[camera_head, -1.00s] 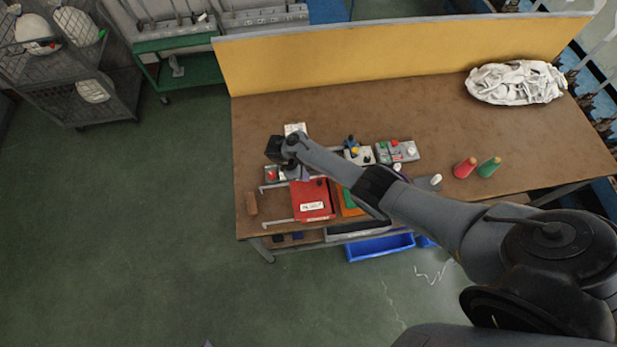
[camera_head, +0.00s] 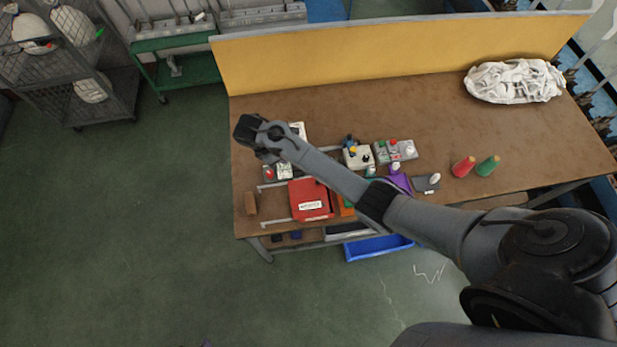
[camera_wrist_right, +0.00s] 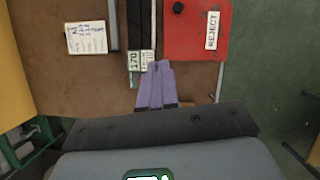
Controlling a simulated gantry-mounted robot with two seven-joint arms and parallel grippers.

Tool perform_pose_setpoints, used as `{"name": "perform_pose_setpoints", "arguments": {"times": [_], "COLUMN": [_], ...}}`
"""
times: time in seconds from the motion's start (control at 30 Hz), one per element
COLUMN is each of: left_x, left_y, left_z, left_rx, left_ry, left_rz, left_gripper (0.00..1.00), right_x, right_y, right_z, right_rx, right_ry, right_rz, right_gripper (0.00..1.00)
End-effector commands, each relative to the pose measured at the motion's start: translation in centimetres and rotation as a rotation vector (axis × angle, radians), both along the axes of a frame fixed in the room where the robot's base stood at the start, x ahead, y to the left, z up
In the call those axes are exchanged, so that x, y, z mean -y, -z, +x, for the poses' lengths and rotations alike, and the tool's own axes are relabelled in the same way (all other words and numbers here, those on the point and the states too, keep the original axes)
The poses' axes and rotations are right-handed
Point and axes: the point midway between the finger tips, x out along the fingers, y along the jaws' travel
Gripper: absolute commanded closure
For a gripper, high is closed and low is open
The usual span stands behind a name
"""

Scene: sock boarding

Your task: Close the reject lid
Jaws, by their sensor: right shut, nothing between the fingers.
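The red reject lid (camera_head: 309,196) with its white label lies on the brown table near the front edge. It appears to lie flat, and I see no opening into a bin beneath it. In the right wrist view the lid (camera_wrist_right: 196,27) shows a black knob and the REJECT label at the upper right. My right gripper (camera_wrist_right: 155,70) has purple fingers pressed together, empty, left of the lid and apart from it. In the head view the fingers are mostly hidden behind my right wrist, up and left of the lid. My left gripper is not in view.
A white printed card (camera_wrist_right: 86,37) and a small device reading 170 (camera_wrist_right: 141,62) lie near my fingers. Control boxes (camera_head: 395,151), a red cone (camera_head: 463,167) and a green cone (camera_head: 487,166) stand to the right.

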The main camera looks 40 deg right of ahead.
Motion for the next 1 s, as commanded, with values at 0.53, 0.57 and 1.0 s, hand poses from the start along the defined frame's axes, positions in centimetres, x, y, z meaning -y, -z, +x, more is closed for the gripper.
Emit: {"name": "perform_pose_setpoints", "arguments": {"times": [0.53,0.57,1.0], "left_x": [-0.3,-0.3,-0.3], "left_y": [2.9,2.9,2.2], "left_z": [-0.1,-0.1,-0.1], "left_rx": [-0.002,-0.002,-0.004], "left_ry": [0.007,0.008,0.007], "left_rz": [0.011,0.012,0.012], "left_gripper": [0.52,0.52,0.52], "right_x": [-1.1,-0.9,2.6], "right_y": [8.3,8.8,14.2], "right_z": [-4.7,-4.8,-6.1], "right_rx": [-0.018,-0.018,-0.016], "right_ry": [-0.049,-0.049,-0.048], "right_rz": [-0.003,-0.003,-0.002], "right_gripper": [1.00,1.00,1.00]}}
